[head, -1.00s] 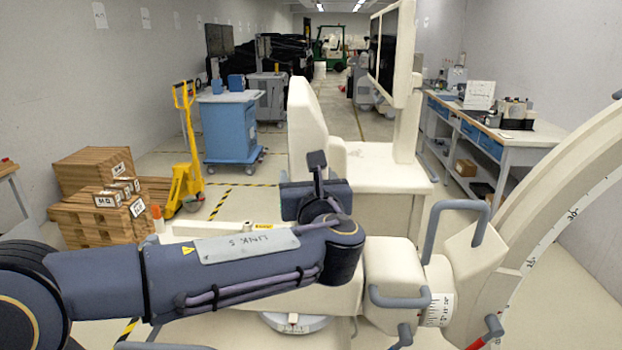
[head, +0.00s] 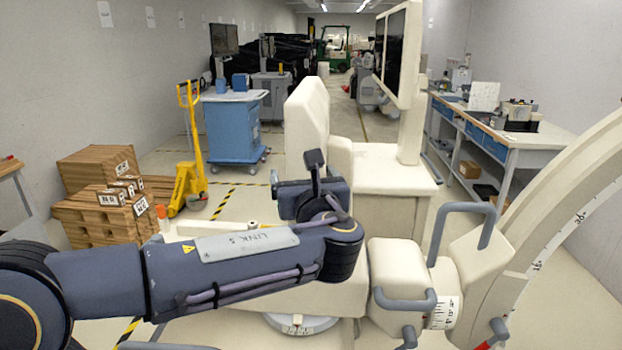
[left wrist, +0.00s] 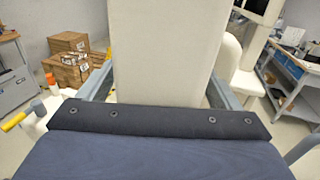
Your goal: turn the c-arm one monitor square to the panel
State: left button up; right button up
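The C-arm monitor (head: 392,48) is a tall twin-screen unit on a cream post. It is seen nearly edge-on in the head view, its dark screens facing left. Its post rises from a cream cart (head: 385,172). A corner of a dark screen also shows at the top right of the left wrist view (left wrist: 256,8). My left gripper (head: 313,192) is in front of the cart's cream upright (head: 305,120); its fingertips are hidden there. In the left wrist view its two grey fingers are wide apart with a cream slab between or beyond them; contact is unclear. My right gripper is out of view.
The C-arm's curved arc (head: 560,220) and grey handles (head: 462,210) fill the right front. A workbench (head: 500,140) lines the right wall. A yellow pallet jack (head: 190,160), wooden crates (head: 98,165) and a blue cart (head: 233,128) stand left.

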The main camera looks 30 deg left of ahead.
pick_arm(q)
jog(key=shift+d+f, duration=0.1)
jog(key=s+d, duration=0.4)
jog(key=s, duration=0.4)
jog(key=shift+p, duration=0.4)
dwell(0.6)
dwell(0.4)
jog(key=shift+s, duration=0.1)
